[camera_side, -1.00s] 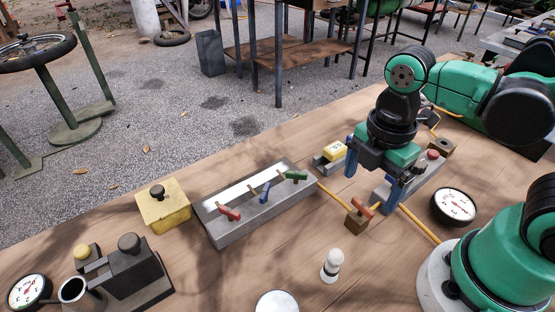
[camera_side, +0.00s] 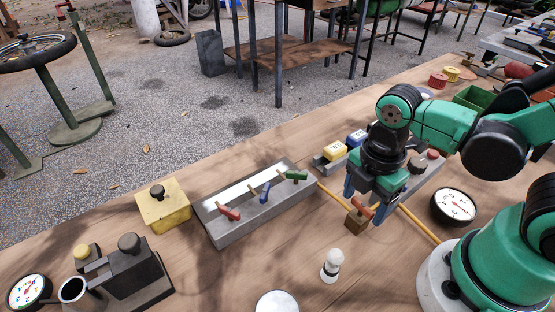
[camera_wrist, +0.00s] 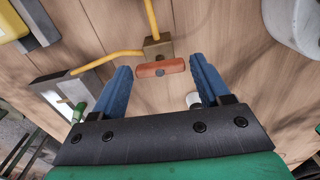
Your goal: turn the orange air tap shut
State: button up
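The orange air tap (camera_side: 362,211) has a short bar handle on a small brown block (camera_side: 355,225), with yellow hose running to it. In the wrist view the orange handle (camera_wrist: 150,70) lies crosswise, in the gap between my fingertips, with a grey screw at its middle. The block (camera_wrist: 158,46) shows just beyond it. My gripper (camera_side: 364,202) points down over the tap. Its two blue fingers are open (camera_wrist: 160,66), one on either side of the handle, with visible gaps at both ends. I cannot tell exactly how far above the handle the fingertips are.
A grey manifold (camera_side: 255,215) with red, blue and green levers stands left of the tap. A gauge (camera_side: 454,207) lies right, near my base. A white-topped knob (camera_side: 332,265) stands in front. Bare wood surrounds the tap's front.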

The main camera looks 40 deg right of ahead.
jog(key=c, duration=0.8)
jog(key=shift+c, duration=0.2)
jog(key=shift+m, duration=0.4)
jog(key=m, duration=1.3)
jog(key=shift+m, duration=1.8)
